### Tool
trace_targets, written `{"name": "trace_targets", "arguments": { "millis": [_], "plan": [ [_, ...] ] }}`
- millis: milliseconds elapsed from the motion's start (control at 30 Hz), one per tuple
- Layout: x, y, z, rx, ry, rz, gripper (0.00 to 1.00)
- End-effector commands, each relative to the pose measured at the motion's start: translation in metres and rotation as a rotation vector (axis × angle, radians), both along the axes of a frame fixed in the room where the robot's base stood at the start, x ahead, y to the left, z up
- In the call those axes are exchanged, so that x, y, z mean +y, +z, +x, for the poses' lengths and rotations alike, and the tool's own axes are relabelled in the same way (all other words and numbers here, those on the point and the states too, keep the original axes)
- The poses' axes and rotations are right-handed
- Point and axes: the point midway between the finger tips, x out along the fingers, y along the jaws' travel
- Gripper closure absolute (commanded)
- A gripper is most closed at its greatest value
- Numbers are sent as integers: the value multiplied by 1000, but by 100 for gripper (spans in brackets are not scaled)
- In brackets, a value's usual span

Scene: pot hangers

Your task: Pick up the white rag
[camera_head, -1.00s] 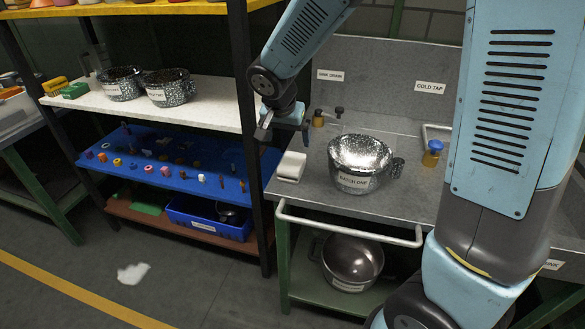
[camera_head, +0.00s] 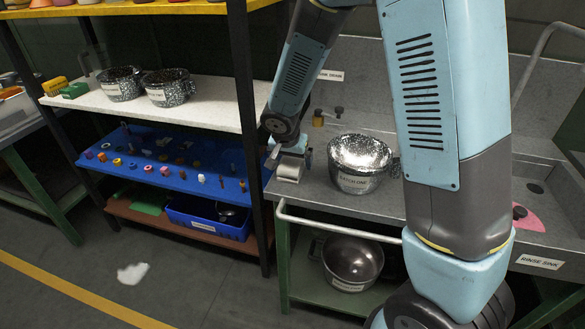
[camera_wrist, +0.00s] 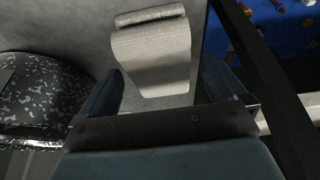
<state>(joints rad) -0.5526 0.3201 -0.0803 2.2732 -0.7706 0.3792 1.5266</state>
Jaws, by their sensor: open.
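The white rag (camera_head: 289,171) lies at the left edge of the grey counter, left of the speckled pot. In the wrist view the rag (camera_wrist: 153,58) is a pale woven cloth with a rolled far end. My gripper (camera_head: 290,158) is over the rag, close to it. In the wrist view my gripper's two fingers (camera_wrist: 158,88) are spread apart, with the near end of the rag showing between them. Nothing is held. I cannot tell whether the fingers touch the cloth; the gripper partly hides the rag in the head view.
A speckled pot (camera_head: 358,163) labelled BATCH ONE stands right of the rag; it also shows close by in the wrist view (camera_wrist: 45,90). A black rack post (camera_head: 252,130) stands just left of the counter. A rail (camera_head: 330,230) runs along its front. A white patch (camera_head: 133,273) lies on the floor.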

Motion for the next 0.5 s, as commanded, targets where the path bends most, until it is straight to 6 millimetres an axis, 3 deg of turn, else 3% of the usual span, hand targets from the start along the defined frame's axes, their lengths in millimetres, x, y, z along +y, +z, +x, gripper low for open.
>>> {"name": "trace_targets", "arguments": {
  "millis": [167, 500],
  "plan": [
    [-2, -14, 6, 0, 1, 0, 2],
    [-2, -16, 7, -1, 2, 1, 2]
  ]
}}
